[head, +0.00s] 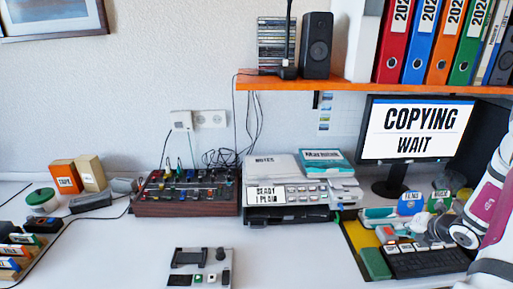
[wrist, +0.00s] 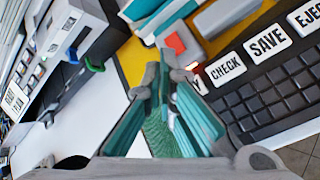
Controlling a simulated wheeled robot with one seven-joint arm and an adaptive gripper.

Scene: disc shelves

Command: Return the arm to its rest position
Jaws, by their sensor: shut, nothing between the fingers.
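My arm (head: 490,205) enters the head view at the right edge, white with a magenta panel, over the right end of the desk. In the wrist view my gripper (wrist: 163,85) points down over the desk with its teal-padded fingers together and nothing held between them. Its fingertips appear beside the labelled keys of a black keyboard (wrist: 270,90), which also shows in the head view (head: 430,263). A green textured block (wrist: 155,132) shows behind the fingers and is partly hidden by them. In the head view the fingertips are hard to make out among the clutter.
A monitor (head: 415,130) reading "COPYING WAIT" stands behind the arm. An orange shelf (head: 350,86) with binders and a speaker (head: 316,45) hangs above. A labelled machine (head: 290,190), a mixer-like box (head: 185,193) and a small grey device (head: 200,267) are to the left. The front middle desk is mostly clear.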

